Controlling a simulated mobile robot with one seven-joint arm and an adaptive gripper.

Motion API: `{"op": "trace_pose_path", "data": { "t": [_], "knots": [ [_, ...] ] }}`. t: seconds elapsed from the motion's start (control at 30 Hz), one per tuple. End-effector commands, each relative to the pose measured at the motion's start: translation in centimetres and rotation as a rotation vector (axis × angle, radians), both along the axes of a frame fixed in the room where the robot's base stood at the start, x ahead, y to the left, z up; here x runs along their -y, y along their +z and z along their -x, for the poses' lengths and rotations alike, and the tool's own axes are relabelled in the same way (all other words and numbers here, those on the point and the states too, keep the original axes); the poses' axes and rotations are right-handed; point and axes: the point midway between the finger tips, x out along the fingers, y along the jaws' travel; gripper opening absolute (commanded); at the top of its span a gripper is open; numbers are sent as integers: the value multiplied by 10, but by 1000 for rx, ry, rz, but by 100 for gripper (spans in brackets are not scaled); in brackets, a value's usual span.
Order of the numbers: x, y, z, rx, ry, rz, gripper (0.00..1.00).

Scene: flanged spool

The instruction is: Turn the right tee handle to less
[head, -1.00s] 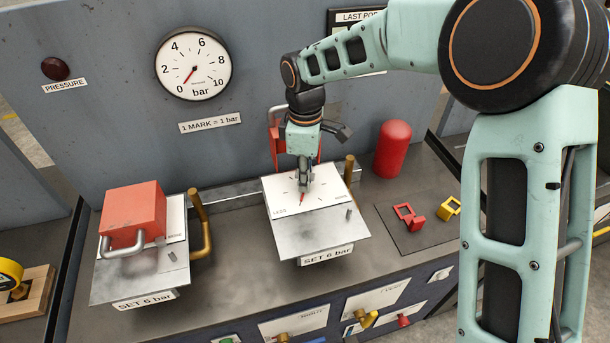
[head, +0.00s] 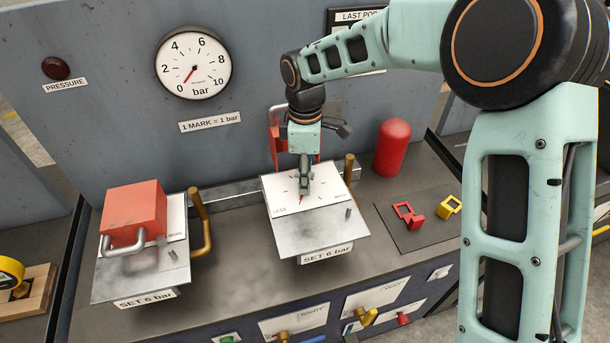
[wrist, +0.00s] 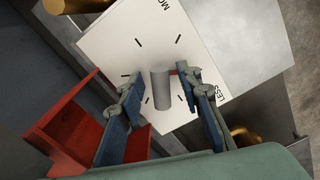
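The right tee handle (wrist: 160,88) shows in the wrist view as a grey bar with a red pointer, over a white dial card with tick marks. LESS (wrist: 222,98) is printed on the card's right side in that view; the other label is partly cut off. My gripper (head: 304,190) is over the right dial card (head: 285,187) in the head view and hides most of the handle. In the wrist view its two fingers (wrist: 162,82) stand either side of the grey bar, with visible gaps. The gripper looks open.
The pressure gauge (head: 193,62) needle points near 0. A red block with a shackle (head: 134,213) covers the left station. Brass pipes (head: 201,222) stand beside the plates.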

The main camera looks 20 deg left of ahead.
Motion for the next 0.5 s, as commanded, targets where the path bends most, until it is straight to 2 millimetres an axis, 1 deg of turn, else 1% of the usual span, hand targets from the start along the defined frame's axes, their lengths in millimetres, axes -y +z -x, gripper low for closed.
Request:
{"op": "trace_pose_path", "data": {
  "t": [0.17,0.27,0.37,0.5],
  "knots": [
    [0,-1,1,-2,-1,1,32],
    [0,4,0,-1,-2,0,32],
    [0,17,0,1,-2,-1,32],
    [0,47,0,2,-3,-2,32]
  ]
}}
